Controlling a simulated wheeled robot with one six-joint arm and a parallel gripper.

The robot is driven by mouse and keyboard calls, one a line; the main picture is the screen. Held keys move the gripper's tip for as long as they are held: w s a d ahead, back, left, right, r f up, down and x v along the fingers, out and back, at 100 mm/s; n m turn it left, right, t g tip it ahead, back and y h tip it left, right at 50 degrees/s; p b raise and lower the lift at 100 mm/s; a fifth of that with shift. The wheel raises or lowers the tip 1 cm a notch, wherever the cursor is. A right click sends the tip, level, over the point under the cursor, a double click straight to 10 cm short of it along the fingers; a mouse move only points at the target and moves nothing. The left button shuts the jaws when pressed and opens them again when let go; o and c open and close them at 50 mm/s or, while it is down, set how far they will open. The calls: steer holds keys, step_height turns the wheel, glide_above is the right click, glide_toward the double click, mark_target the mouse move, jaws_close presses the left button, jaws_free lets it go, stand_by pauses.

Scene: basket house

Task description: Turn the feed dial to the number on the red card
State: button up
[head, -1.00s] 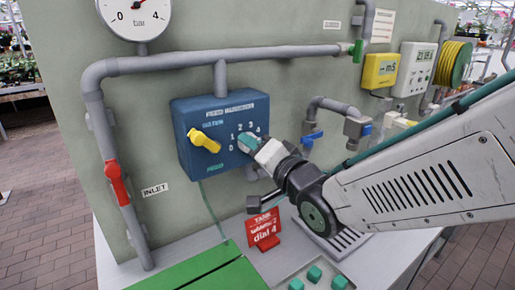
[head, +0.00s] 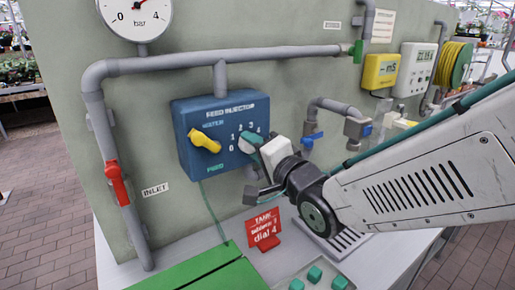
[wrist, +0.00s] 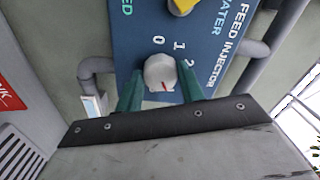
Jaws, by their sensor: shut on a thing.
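The blue feed injector panel (head: 225,170) is on the wall, with numbers 0 to 4 around its dial. The numbers 0, 1 and 2 show there; 3 and 4 are hidden by my gripper.
A yellow handle (head: 205,141) sits on the panel left of the dial. A red valve lever (head: 117,184) is on the left pipe. Grey pipes (head: 330,104) with blue taps run right of the panel. Green blocks (head: 314,274) lie on the bench front.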

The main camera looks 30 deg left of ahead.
steer(key=o, duration=1)
steer(key=v, duration=0.8)
